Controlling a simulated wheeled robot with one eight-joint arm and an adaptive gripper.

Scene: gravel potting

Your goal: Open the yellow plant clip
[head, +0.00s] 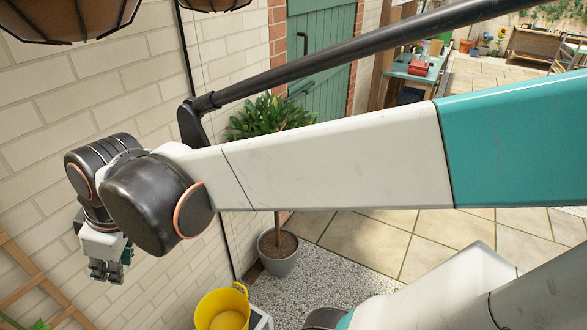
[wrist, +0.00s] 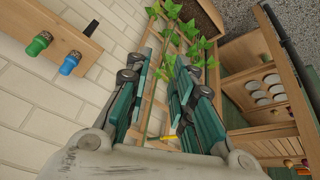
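My gripper (head: 106,276) hangs in front of the brick wall at the left of the head view. In the wrist view my gripper (wrist: 165,62) is open, its two teal-and-black fingers apart with nothing held between them. A small yellow piece, seemingly the yellow plant clip (wrist: 160,138), shows low between the fingers, in front of the trellis and beyond my gripper. It is too small to tell whether it is open or shut. A green leafy vine (wrist: 188,28) climbs the wooden trellis (wrist: 150,108). I cannot make out the clip in the head view.
The trellis (head: 28,275) stands at the wall at lower left. A yellow bucket (head: 224,308) and a grey potted tree (head: 279,262) stand near the wall. In the wrist view, a wooden rack with knobs (wrist: 50,45) is at left and shelves with pots (wrist: 265,90) are at right.

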